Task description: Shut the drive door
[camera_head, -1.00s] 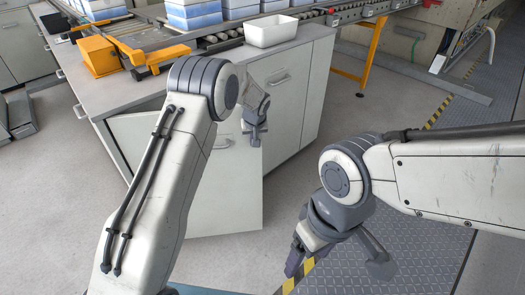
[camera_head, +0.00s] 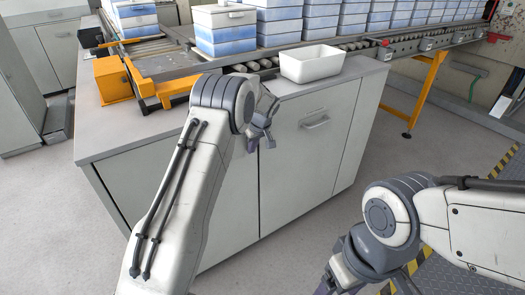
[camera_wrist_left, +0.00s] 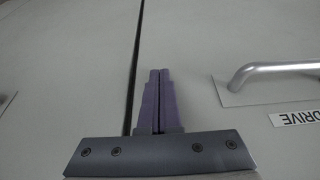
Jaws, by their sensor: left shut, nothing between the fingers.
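The cabinet's left door (camera_head: 225,200) looks flush or nearly flush with its right door (camera_head: 310,160); my left arm covers part of it. In the left wrist view a narrow dark seam runs between the left panel (camera_wrist_left: 60,70) and the right panel (camera_wrist_left: 210,135). A DRIVE label (camera_wrist_left: 296,118) sits on the right panel below a bar handle (camera_wrist_left: 275,70). My left gripper (camera_head: 268,140) is shut and empty in front of the seam; its fingers also show in the left wrist view (camera_wrist_left: 158,75). I cannot tell if they touch. My right gripper (camera_head: 328,287) is partly cut off at the bottom.
A white bin (camera_head: 312,66) stands on the cabinet top (camera_head: 130,130). Blue-and-white boxes (camera_head: 225,30) line the conveyor behind it. An orange bracket (camera_head: 112,80) is at the left. The floor (camera_head: 275,265) before the cabinet is clear.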

